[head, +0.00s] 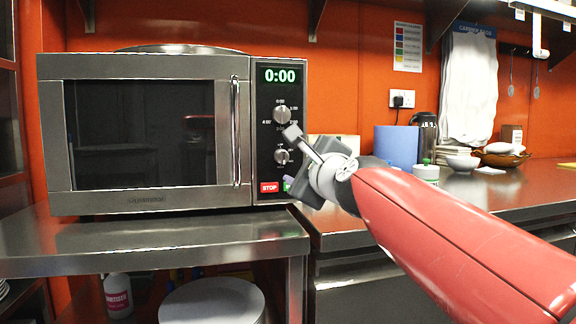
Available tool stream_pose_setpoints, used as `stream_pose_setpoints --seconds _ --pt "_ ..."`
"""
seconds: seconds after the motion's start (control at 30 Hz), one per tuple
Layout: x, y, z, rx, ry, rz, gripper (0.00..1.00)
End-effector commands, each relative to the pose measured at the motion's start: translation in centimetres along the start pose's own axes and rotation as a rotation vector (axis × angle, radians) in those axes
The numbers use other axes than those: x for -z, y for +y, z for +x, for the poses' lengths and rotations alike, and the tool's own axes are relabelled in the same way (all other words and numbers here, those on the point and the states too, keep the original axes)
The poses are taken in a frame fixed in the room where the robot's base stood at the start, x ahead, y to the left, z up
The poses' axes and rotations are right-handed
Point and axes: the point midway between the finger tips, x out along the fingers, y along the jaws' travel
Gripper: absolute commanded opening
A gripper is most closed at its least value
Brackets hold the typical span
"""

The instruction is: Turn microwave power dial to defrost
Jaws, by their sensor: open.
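A steel microwave (145,130) with a closed dark-glass door stands on a metal shelf at the left. Its control panel on the right has a green 0:00 display (279,75), an upper dial (281,114), a lower dial (282,156) and a red STOP button (269,187). Which dial sets power, and its exact setting, are too small to read. My gripper (290,160) is open and empty in front of the panel, just right of the lower dial. Its fingers overlap the lower panel and partly hide a button. I cannot tell whether it touches the dial.
The vertical door handle (235,130) stands out just left of the panel. On the right counter are a blue box (396,146), a dark jug (425,130), a white bowl (462,164) and a brown basket (502,158). A sanitizer bottle (118,295) stands below.

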Motion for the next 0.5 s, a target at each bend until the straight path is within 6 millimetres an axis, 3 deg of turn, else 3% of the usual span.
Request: stream_pose_setpoints --seconds 0.5 --pt "-0.4 -0.4 7.1 0.012 -0.006 0.032 0.5"
